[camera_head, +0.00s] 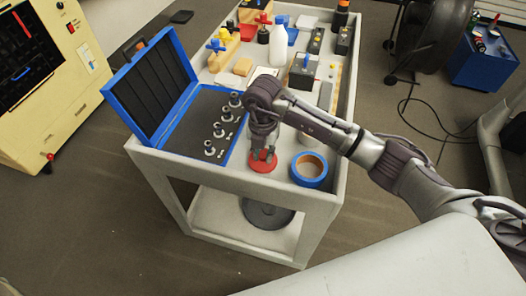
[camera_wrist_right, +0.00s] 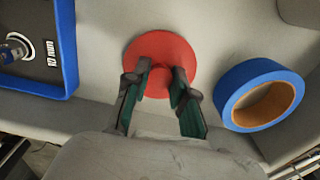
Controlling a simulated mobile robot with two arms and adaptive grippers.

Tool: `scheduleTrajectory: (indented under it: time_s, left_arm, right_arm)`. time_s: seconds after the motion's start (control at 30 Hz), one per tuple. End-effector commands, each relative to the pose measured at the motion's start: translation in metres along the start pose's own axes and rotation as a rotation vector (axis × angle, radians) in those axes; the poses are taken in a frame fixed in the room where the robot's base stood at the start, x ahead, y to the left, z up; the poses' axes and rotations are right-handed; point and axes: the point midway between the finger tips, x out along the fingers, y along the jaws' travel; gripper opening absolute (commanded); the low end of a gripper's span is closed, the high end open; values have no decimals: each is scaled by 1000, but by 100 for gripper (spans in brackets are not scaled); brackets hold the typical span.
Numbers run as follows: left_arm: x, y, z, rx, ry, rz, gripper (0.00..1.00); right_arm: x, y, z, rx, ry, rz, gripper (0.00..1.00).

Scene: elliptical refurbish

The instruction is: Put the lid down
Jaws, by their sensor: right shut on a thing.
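The lid (camera_head: 262,166) is a round red disc with a small red knob on top. It is at the front of the cart top, between the blue case and the roll of blue tape. In the right wrist view the lid (camera_wrist_right: 163,55) lies flat, close to or on the grey surface; I cannot tell whether it touches. My right gripper (camera_head: 263,152) points down at the lid, its fingers (camera_wrist_right: 161,88) shut on the knob. My left gripper is not in view.
The open blue case (camera_head: 233,147) with several sockets stands left of the lid, its cover raised. The blue tape roll (camera_head: 308,170) lies close on the right. A white bottle (camera_head: 278,43), boxes and tools crowd the cart's back. The cart (camera_head: 215,173) has a raised rim.

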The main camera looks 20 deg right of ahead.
Motion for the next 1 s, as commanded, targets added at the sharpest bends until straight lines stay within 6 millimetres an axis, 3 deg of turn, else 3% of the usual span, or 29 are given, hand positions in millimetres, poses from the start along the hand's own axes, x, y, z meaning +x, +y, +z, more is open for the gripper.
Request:
scheduleTrajectory:
  time_s: [0.37,0.4,0.53,0.83,1.0]
  left_arm:
    - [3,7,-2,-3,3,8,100]
    - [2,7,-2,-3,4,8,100]
    - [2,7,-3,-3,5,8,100]
    - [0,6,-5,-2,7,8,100]
    - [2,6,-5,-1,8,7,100]
  right_arm:
    - [6,0,0,-1,-1,1,1]
    - [5,0,0,-1,-1,2,31]
    - [5,0,0,0,-1,1,50]
    - [2,0,0,0,-1,1,50]
    - [-15,1,2,0,-4,5,50]
